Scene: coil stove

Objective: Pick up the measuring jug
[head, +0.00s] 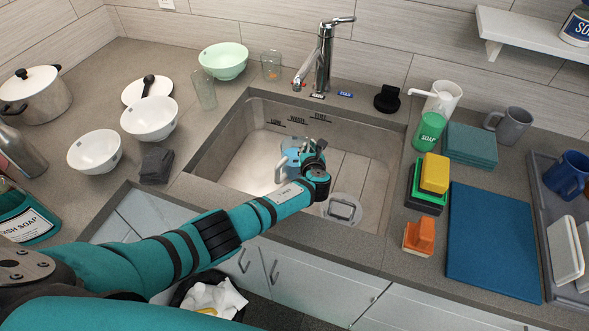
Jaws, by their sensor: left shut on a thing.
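The measuring jug (290,159) is a clear, bluish vessel with a pale handle at its left side. It is in or just above the sink, left of my left gripper (310,150). My left arm reaches in from the lower left over the counter's front edge. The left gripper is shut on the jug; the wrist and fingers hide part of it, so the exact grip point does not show. I cannot tell whether the jug touches the sink floor. My right gripper is not in view.
The faucet (323,55) rises behind. White bowls (150,118) stand left; sponges (434,173) and a blue board (493,240) lie right.

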